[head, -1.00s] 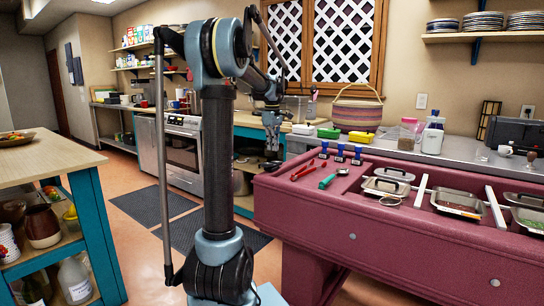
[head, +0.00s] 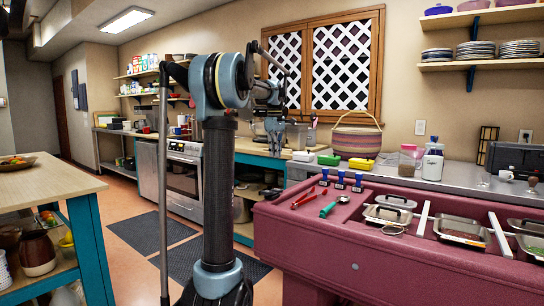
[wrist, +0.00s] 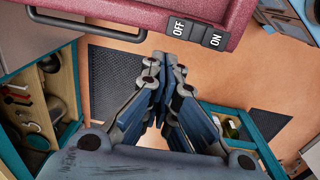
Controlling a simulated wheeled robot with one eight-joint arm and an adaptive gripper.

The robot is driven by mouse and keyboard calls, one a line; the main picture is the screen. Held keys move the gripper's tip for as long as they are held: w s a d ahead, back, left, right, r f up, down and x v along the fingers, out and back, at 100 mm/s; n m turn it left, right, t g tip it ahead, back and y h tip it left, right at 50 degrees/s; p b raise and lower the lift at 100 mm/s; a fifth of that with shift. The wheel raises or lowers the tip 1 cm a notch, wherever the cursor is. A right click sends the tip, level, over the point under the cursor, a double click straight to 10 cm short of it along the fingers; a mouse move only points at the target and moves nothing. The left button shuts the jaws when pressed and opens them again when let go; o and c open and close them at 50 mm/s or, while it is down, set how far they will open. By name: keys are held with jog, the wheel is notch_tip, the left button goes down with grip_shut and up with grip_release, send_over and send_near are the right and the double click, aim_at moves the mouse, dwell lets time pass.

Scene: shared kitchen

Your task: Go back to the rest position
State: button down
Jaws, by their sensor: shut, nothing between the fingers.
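My gripper (head: 276,147) hangs beyond my arm's column in the head view, in front of the wooden work counter and below the lattice window. It is small there. In the wrist view my gripper (wrist: 165,66) points away from the camera with its blue-grey fingers drawn together. It is shut and nothing shows between the fingertips. It is over the floor, close to the edge of a maroon unit with an ON/OFF switch (wrist: 197,33).
The maroon prep station (head: 350,235) with red tongs (head: 303,198) and metal pans (head: 388,214) stands at right. A wooden-topped table (head: 40,185) is at left. A stove (head: 183,185) stands behind. Floor with dark mats (head: 180,233) lies between.

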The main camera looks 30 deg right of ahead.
jog(key=shift+a, duration=0.1)
jog(key=s+a+f+m, duration=0.1)
jog(key=s+a+f, duration=0.2)
jog(key=a, duration=0.6)
jog(key=s+a+f, duration=0.3)
jog(key=a, duration=0.7)
jog(key=s+a+f+m, duration=0.1)
jog(key=s+a+f, duration=0.2)
jog(key=a, duration=0.6)
jog(key=s+a+f+m+t, duration=0.1)
jog(key=s+a+f, duration=0.6)
jog(key=s+f, duration=0.2)
jog(key=s+a+f+m+t, duration=0.1)
jog(key=s+a+f, duration=0.6)
jog(key=f, duration=0.5)
jog(key=shift+s+a+f, duration=0.2)
jog(key=shift+s+f, duration=0.15)
jog(key=shift+s, duration=0.75)
jog(key=shift+d, duration=0.1)
